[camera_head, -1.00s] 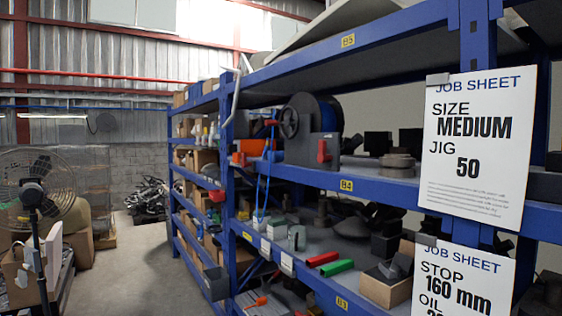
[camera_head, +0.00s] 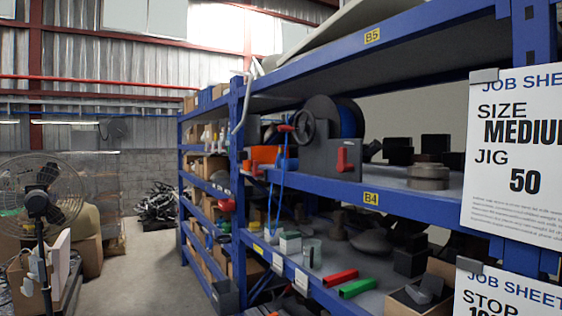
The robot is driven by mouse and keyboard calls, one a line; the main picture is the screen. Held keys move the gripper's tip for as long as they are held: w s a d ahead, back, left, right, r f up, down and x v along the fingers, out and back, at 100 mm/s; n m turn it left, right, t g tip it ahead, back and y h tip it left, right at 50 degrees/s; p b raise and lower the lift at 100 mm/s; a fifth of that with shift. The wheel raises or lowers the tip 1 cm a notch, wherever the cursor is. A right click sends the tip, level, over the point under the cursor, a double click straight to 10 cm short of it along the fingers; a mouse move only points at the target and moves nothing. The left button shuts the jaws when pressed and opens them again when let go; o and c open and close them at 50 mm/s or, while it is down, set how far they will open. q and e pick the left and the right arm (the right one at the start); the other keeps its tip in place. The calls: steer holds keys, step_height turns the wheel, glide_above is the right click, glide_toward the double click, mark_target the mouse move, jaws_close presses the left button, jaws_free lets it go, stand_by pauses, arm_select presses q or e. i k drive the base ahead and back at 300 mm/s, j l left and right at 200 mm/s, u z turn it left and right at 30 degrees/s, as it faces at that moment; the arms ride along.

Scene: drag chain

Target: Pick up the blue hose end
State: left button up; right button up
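A reel wound with blue hose (camera_head: 347,119) stands on the B4 shelf of the blue rack, behind a grey block with a red handle (camera_head: 343,157). Thin blue hose (camera_head: 281,184) hangs from beside the reel past the shelf's front edge. It reaches down to the shelf below, near a small white-and-green box (camera_head: 290,243). I cannot clearly make out which tip is the hose end. Neither of my grippers is in view.
The blue rack (camera_head: 415,205) fills the right side, with job sheets (camera_head: 515,160) on its upright. Red (camera_head: 340,277) and green (camera_head: 357,288) bars lie on the lower shelf. A fan (camera_head: 40,200) stands at the left. The aisle floor (camera_head: 160,270) between is clear.

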mark_target(281, 155)
steer(key=i+j+z, duration=0.15)
steer(key=i+j, duration=0.25)
steer(key=i+j+z, duration=0.1)
steer(key=i+j, duration=0.3)
steer(key=i+j+z, duration=0.15)
steer(key=i+j, duration=0.2)
steer(key=j, duration=0.25)
